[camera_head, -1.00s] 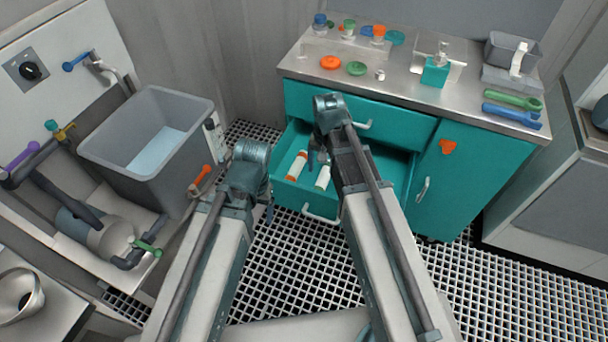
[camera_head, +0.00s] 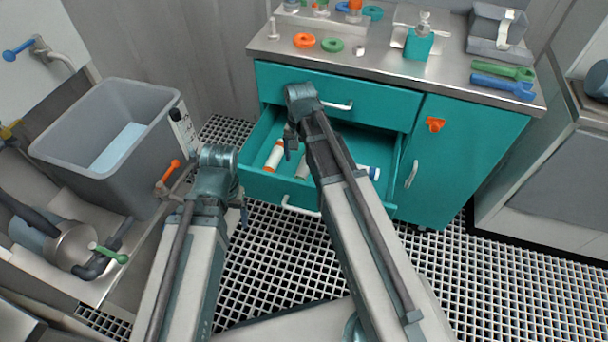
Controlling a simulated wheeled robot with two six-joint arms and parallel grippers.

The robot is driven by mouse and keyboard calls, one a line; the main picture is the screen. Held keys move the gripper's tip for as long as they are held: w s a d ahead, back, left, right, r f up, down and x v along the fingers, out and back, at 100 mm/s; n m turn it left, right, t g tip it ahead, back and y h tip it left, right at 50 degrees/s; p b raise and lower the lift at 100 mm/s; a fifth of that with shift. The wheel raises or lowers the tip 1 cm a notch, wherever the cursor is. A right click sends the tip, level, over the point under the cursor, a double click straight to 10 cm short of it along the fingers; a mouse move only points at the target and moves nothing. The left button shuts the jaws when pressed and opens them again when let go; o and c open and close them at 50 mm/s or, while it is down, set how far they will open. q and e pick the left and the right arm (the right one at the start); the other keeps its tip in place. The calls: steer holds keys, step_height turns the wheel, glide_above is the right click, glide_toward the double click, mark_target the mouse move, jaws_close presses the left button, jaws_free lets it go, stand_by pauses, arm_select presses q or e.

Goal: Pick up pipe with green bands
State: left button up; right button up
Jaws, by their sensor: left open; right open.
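The lower drawer (camera_head: 255,175) of the teal cabinet is open, with pipes lying in it. A white pipe with orange bands (camera_head: 273,155) lies at its left. A pale pipe (camera_head: 302,168) lies beside it, partly hidden by my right arm; its band colour is not clear. A pipe with a blue end (camera_head: 370,172) lies right of the arm. No green bands are clearly visible. My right gripper (camera_head: 291,150) is open above the drawer, near the orange-banded and pale pipes, holding nothing visible. My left gripper (camera_head: 243,215) is open, left of the drawer, small and partly hidden by its arm.
The counter above the drawer holds orange (camera_head: 304,40) and green (camera_head: 333,45) rings, a teal bottle (camera_head: 419,42) and green and blue wrenches (camera_head: 502,86). A grey bin (camera_head: 75,135) stands at left. The grated floor (camera_head: 480,290) at right is clear.

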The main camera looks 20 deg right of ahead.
mark_target(301, 173)
arm_select(q)
steer(key=shift+f+b, duration=1.1)
steer(key=shift+f, duration=0.55)
arm_select(e)
steer(key=shift+f, duration=1.65)
arm_select(q)
steer(key=shift+f, duration=0.1)
arm_select(e)
steer(key=shift+f, duration=0.1)
step_height(301, 173, down, 5)
steer(key=b, duration=0.5)
arm_select(q)
step_height(301, 173, down, 5)
steer(key=shift+a, duration=0.1)
arm_select(e)
jaws_close()
